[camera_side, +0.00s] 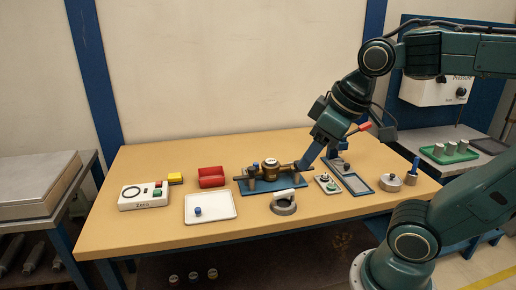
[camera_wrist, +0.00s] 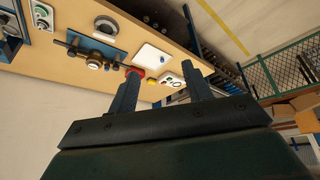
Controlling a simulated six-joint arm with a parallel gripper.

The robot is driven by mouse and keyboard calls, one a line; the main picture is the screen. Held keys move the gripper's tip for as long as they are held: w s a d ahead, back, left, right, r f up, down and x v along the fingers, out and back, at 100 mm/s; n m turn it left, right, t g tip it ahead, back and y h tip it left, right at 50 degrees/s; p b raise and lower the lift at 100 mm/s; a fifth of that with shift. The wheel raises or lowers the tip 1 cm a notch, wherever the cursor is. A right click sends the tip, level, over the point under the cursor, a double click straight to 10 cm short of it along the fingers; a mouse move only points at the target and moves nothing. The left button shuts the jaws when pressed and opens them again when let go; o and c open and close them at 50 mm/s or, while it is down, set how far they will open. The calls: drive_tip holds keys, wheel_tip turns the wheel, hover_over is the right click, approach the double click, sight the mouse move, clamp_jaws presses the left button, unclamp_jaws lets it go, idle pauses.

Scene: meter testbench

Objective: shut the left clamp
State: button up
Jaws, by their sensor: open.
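A brass meter (camera_side: 270,164) with a round dial sits on a blue bench plate (camera_side: 290,186) in the middle of the table. The meter also shows in the wrist view (camera_wrist: 94,60), upper left. The left clamp (camera_side: 251,184) appears as a small upright at the left end of the meter in the side view; whether it is open or shut is too small to tell. My gripper (camera_side: 303,164) is at the right end of the meter in the side view, pointing down and left. In the wrist view its two fingers (camera_wrist: 160,70) are spread with nothing between them.
A red block (camera_side: 211,177), a yellow block (camera_side: 175,178), a Zero button box (camera_side: 144,196) and a white tray (camera_side: 222,207) lie left of the plate. A grey ring with a pale handle (camera_side: 284,205) stands in front.

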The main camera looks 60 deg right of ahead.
drive_tip(key=w+d+r+n+g, duration=0.15)
drive_tip(key=w+d, duration=0.25)
drive_tip(key=w, duration=0.5)
drive_tip(key=n+g, duration=0.3)
drive_tip(key=n, duration=0.5)
hover_over(252, 168)
wheel_tip(252, 168, down, 12)
drive_tip(key=shift+s+a, duration=0.15)
drive_tip(key=shift+f, duration=0.1)
drive_tip(key=f, duration=1.3)
drive_tip(key=shift+w+f, duration=0.2)
drive_tip(key=shift+f, duration=0.1)
